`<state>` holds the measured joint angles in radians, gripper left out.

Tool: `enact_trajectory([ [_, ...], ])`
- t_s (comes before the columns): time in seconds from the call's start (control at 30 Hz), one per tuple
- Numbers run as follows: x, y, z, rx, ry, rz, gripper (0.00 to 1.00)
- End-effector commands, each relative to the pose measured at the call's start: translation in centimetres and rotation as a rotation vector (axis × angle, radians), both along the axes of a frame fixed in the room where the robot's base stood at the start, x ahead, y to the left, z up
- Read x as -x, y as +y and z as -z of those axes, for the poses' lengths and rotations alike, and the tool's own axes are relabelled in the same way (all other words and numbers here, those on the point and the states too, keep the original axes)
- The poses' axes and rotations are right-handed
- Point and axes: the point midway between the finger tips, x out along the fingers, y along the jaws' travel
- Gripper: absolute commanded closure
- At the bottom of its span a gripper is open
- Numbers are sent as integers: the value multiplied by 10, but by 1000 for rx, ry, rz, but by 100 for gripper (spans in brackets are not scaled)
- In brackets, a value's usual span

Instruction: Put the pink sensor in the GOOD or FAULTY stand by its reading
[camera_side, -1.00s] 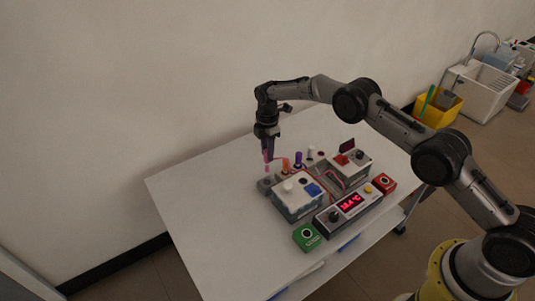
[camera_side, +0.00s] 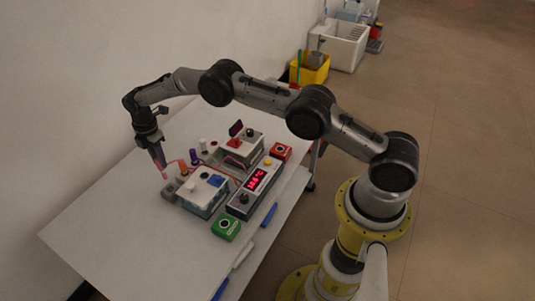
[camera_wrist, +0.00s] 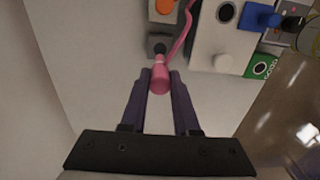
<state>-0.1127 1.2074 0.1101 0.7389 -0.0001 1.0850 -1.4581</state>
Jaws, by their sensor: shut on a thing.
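My gripper (camera_side: 160,161) is shut on the pink sensor (camera_wrist: 160,78), pointing down at the table's left part. The sensor's tip shows below the fingers in the side view (camera_side: 165,176). It is close to a small grey block with a dark hole (camera_wrist: 158,45); I cannot tell whether the tip touches it. A pink cable (camera_wrist: 183,30) runs from the sensor's area toward the boxes. The green stand (camera_side: 226,224), labelled GOOD in the wrist view (camera_wrist: 262,68), and the red stand (camera_side: 280,151) look empty. A display (camera_side: 257,180) glows red; its digits are too small to read surely.
A white box with a blue part (camera_side: 204,191) stands right of the grey block. Orange (camera_side: 183,168), purple (camera_side: 194,157) and white (camera_side: 203,145) pieces stand behind. Another box with a red part (camera_side: 241,147) is further back. The table's left front (camera_side: 110,230) is bare.

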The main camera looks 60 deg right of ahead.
Motion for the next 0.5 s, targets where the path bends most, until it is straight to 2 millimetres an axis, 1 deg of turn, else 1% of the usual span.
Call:
enact_trajectory([
  [0.33, 1, -2, 0, 0, 0, 1, 100],
  [0.5, 9, -14, -1, 0, 1, 3, 100],
])
